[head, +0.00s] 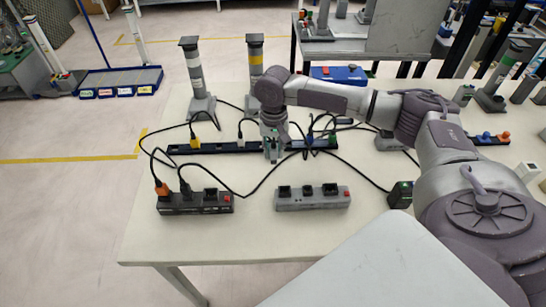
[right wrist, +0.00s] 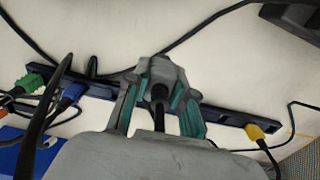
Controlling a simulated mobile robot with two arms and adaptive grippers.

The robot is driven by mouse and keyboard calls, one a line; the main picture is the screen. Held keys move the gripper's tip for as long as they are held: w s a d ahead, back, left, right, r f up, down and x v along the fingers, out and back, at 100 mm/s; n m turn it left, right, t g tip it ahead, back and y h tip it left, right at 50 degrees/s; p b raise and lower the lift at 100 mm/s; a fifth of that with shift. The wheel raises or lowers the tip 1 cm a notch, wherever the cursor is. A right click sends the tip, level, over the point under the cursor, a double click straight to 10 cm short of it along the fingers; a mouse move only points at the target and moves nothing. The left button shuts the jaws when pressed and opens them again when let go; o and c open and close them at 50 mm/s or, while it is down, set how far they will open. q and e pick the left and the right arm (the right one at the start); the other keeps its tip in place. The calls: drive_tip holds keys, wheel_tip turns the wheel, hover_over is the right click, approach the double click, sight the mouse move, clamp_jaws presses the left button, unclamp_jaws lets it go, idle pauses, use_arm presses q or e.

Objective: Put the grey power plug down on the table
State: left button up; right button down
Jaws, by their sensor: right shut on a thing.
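My right gripper (head: 272,150) is low over the back black power strip (head: 215,148), near its middle. It is shut on the grey power plug (right wrist: 160,70), whose grey body and dark cable end show between the teal-lined fingers in the right wrist view. In the head view the fingers mostly hide the plug. Whether it touches the strip, I cannot tell. The white table (head: 165,240) has bare surface in front of the strip. My left gripper is not in view.
A black power strip (head: 195,203) and a grey one (head: 312,198) lie nearer the front. A yellow plug (head: 194,141), a blue plug (head: 308,141) and a green plug (head: 333,139) sit along the back strip. Black cables cross the table. Two lamp-like posts stand behind.

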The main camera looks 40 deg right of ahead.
sight(273, 160)
drive_tip(key=shift+w+f, duration=0.2)
drive_tip(key=shift+w, duration=0.05)
drive_tip(key=shift+f, duration=0.35)
wheel_tip(273, 160, down, 3)
drive_tip(key=shift+f, duration=0.15)
drive_tip(key=shift+p, duration=0.3)
drive_tip(key=c, duration=1)
unclamp_jaws()
drive_tip(key=shift+f, duration=0.15)
wheel_tip(273, 160, up, 12)
drive_tip(key=shift+r+b, duration=0.2)
drive_tip(key=shift+b, duration=0.3)
